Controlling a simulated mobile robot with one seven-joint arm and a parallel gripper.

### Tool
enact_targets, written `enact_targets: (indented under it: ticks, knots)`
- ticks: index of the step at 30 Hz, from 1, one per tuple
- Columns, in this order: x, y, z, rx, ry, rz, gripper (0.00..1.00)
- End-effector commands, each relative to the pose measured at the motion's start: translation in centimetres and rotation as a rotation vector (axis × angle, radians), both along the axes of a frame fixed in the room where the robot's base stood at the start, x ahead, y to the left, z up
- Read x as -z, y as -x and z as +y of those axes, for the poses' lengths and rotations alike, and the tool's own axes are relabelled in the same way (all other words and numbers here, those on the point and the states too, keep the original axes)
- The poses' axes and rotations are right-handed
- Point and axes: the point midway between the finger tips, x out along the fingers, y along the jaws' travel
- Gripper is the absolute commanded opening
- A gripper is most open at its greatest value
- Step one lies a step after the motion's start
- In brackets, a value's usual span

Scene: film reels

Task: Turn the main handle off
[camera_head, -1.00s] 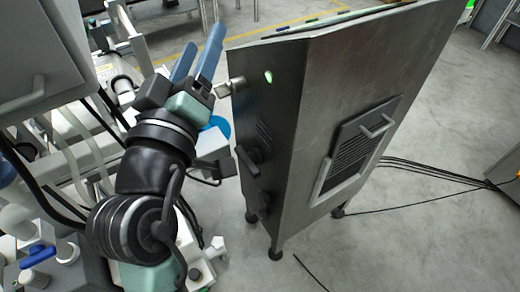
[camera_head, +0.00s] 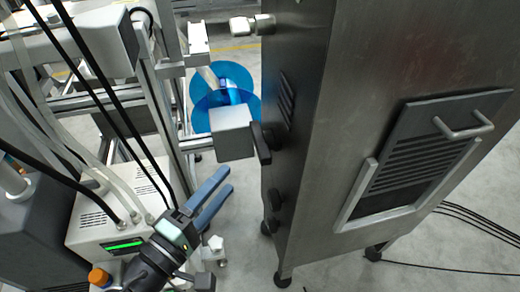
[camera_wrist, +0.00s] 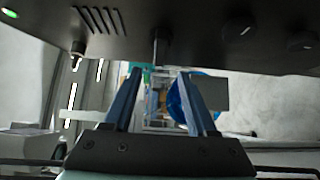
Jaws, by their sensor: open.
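The black handle (camera_head: 262,143) sticks out from the narrow left side of the metal cabinet (camera_head: 305,130), below the slotted vent. In the wrist view what looks like the same handle (camera_wrist: 155,48) hangs down from the cabinet face, just beyond the fingertips and roughly in line with the gap between them. My gripper (camera_head: 227,179) is open and empty, with two blue fingers. In the head view it is left of and lower than the handle, apart from it. The wrist view shows the fingers (camera_wrist: 159,74) spread.
Two dark knobs (camera_head: 273,196) sit below the handle; they also show in the wrist view (camera_wrist: 240,28). A silver fitting (camera_head: 252,24) juts out above. Machinery crowds the left.

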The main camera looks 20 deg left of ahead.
Motion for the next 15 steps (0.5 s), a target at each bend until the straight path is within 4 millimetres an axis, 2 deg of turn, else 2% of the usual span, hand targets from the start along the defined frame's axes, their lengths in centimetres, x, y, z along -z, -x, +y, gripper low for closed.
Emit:
enact_targets:
  ticks: [9,15]
  knots:
    - [0.1,-6.6,-1.4,0.003,-0.002,-0.004,0.57]
    - [0.1,-9.7,-1.9,0.0,-0.004,-0.002,0.57]
